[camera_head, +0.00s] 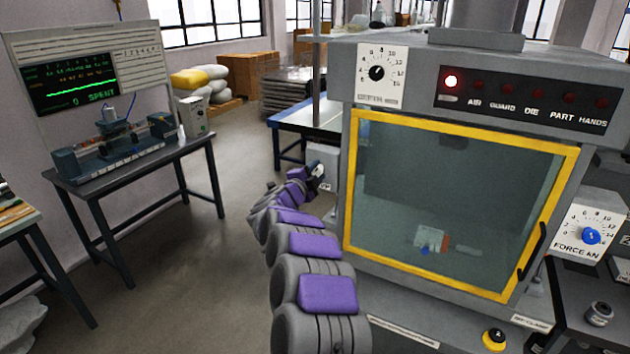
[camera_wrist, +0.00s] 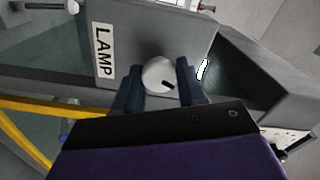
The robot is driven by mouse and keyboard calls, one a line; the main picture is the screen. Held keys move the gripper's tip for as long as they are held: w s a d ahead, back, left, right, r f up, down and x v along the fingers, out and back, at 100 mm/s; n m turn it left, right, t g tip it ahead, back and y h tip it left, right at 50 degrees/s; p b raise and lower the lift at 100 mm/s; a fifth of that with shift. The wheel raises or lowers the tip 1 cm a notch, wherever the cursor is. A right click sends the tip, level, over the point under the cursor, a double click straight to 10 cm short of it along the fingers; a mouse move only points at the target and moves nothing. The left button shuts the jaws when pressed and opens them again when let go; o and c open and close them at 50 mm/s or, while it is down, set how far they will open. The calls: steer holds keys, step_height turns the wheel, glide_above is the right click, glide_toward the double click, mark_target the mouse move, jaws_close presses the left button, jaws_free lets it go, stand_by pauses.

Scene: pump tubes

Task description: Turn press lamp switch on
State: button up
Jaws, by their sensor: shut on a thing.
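The lamp switch (camera_wrist: 159,74) is a round white knob with a short dark mark at its lower right. It sits on a grey box (camera_wrist: 185,32) beside a white label (camera_wrist: 103,52) reading LAMP. My gripper (camera_wrist: 160,82) is shut on the knob, with one dark finger on each side of it. In the head view my gripper (camera_head: 316,172) is at the left side of the press (camera_head: 347,95), at a small grey box (camera_head: 325,155). The knob itself is too small to make out there.
The press has a yellow-framed window (camera_head: 460,200) and an indicator panel (camera_head: 525,98) with its leftmost light glowing. A dial (camera_head: 376,73) is above the window. Floor between is open.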

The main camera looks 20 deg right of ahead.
steer(key=shift+s+f+m+b, duration=0.1)
steer(key=shift+f+m+b, duration=0.1)
steer(key=shift+m+b, duration=0.7)
steer(key=shift+s+f+m+b, duration=0.1)
steer(key=shift+f+m+b, duration=0.1)
steer(key=shift+m+b, duration=0.7)
steer(key=shift+m, duration=0.4)
steer(key=o, duration=1)
steer(key=shift+w+r, duration=0.1)
steer(key=shift+o, duration=0.2)
steer(key=shift+r, duration=0.1)
steer(key=shift+a, duration=0.1)
steer(key=p+v, duration=0.3)
steer(key=v, duration=1.4)
steer(key=shift+a, duration=0.1)
